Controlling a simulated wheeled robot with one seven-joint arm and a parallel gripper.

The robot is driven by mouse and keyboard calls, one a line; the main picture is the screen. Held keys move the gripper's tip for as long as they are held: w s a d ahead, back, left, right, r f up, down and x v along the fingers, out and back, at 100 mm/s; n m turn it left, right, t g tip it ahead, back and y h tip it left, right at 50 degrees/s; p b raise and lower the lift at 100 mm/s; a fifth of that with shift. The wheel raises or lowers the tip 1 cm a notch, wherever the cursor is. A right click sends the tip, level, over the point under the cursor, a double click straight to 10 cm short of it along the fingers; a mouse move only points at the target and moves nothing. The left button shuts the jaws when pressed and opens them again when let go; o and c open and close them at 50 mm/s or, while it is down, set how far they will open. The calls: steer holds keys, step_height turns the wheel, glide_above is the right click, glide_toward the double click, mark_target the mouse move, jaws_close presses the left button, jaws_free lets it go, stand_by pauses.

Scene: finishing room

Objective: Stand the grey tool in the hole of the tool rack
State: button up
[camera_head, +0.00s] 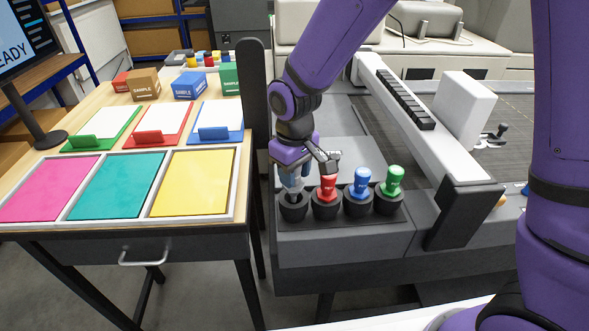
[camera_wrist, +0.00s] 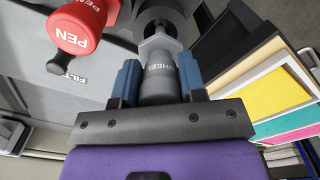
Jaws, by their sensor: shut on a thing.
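The grey tool (camera_wrist: 158,85), lettered "WHEEL", is between the blue fingers of my gripper (camera_wrist: 158,82) in the wrist view. In the head view my gripper (camera_head: 292,184) is shut on it, directly over the leftmost dark cup of the tool rack (camera_head: 293,207). The tool's lower end is at or inside that cup's mouth; how deep it sits I cannot tell. It looks roughly upright. My fingers and wrist hide most of the tool in the head view.
A red tool (camera_head: 327,187), a blue tool (camera_head: 359,184) and a green tool (camera_head: 393,181) stand in the neighbouring cups; the red one, lettered "PEN" (camera_wrist: 82,28), is close beside my gripper. A dark post (camera_head: 255,100) and a table with coloured panels (camera_head: 117,185) are to the left.

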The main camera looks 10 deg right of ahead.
steer(key=shift+f, duration=1.55)
steer(key=o, duration=1)
step_height(320, 180, up, 11)
steer(key=shift+f, duration=0.1)
